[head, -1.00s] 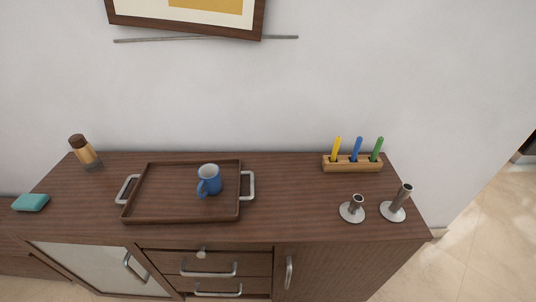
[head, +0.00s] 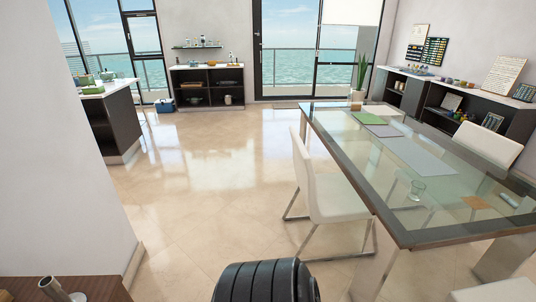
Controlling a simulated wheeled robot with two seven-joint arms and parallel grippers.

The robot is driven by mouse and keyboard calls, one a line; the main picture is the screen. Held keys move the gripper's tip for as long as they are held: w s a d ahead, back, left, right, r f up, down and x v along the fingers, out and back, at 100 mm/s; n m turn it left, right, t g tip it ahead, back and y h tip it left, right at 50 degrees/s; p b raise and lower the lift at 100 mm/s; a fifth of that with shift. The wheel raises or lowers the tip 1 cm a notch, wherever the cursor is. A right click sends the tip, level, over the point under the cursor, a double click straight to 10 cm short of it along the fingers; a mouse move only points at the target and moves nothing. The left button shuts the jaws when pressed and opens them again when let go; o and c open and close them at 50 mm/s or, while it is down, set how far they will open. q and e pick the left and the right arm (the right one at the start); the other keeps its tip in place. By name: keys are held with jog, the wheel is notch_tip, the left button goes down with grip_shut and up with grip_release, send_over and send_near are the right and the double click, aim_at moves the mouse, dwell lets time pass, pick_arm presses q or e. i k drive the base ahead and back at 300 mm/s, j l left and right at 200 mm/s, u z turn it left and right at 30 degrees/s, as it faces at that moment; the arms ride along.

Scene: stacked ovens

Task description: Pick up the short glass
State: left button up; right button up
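A small clear glass (head: 417,189) stands on the near part of the glass-topped dining table (head: 388,200). It looks short and upright, but it is small and see-through, so its details are hard to tell. Neither of my grippers is in view. A black ribbed part of my own body shows at the bottom middle.
A white chair (head: 338,197) stands at the table's left side. Open tiled floor (head: 205,190) lies left of it. A wooden sideboard corner (head: 98,287) with a metal holder (head: 54,288) is at bottom left. Green and grey mats (head: 418,157) lie on the table.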

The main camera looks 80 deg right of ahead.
aim_at(417, 189)
jog(key=z, duration=4.05)
